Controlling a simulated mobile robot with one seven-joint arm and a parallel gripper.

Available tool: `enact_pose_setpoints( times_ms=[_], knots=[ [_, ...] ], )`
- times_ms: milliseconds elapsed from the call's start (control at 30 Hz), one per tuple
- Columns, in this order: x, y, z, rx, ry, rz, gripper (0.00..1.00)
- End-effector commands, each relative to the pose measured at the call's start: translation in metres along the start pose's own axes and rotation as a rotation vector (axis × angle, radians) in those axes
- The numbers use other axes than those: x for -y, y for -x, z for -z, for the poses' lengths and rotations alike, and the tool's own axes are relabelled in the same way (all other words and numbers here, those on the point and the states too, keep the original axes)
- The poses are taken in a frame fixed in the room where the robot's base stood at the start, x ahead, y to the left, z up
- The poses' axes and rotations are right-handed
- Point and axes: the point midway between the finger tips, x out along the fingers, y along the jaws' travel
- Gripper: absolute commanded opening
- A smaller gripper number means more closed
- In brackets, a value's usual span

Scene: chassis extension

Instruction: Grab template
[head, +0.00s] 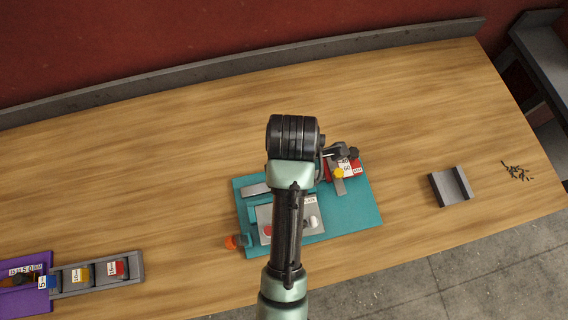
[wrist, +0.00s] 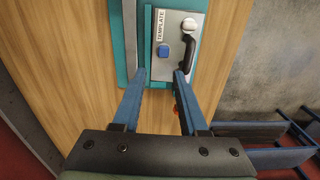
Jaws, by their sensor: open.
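The template is a grey plate (wrist: 172,66) with a "TEMPLATE" label, a blue knob (wrist: 163,50), a white knob (wrist: 190,25) and a black handle (wrist: 187,50). It lies on a teal base (wrist: 200,80). In the head view the template (head: 262,214) is partly hidden behind my arm, on the teal base (head: 365,210). My gripper (wrist: 160,76) is open, its two blue fingers apart with nothing between them. In the wrist view its right fingertip appears close to the handle's lower end; I cannot tell whether they touch. The fingers are not clearly visible in the head view.
A red block (head: 352,170) with dark parts sits at the teal base's back right. A grey channel bracket (head: 450,187) and dark screws (head: 517,171) lie to the right. A grey tray (head: 138,270) and purple fixture (head: 35,262) are at left. The table's back is clear.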

Motion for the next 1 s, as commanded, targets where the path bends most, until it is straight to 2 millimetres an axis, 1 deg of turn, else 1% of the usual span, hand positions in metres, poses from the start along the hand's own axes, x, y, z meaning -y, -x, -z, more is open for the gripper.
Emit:
enact_pose_setpoints(
  times_ms=[67, 200, 233, 400, 500, 667, 900, 1000],
  knots=[
    [0.001, -0.009, 0.0, -0.001, 0.0, 0.004, 0.42],
    [0.001, -0.035, 0.0, -0.001, 0.0, 0.004, 0.42],
    [0.002, -0.036, 0.0, -0.001, 0.0, 0.007, 0.42],
    [0.001, -0.064, 0.001, -0.001, -0.001, 0.004, 0.42],
    [0.001, -0.073, 0.001, -0.001, -0.001, 0.002, 0.42],
    [0.001, -0.082, 0.002, -0.001, -0.001, 0.003, 0.42],
    [0.004, -0.115, 0.004, -0.001, -0.001, 0.002, 0.42],
    [0.003, -0.124, 0.004, 0.0, -0.001, 0.001, 0.42]
  ],
)
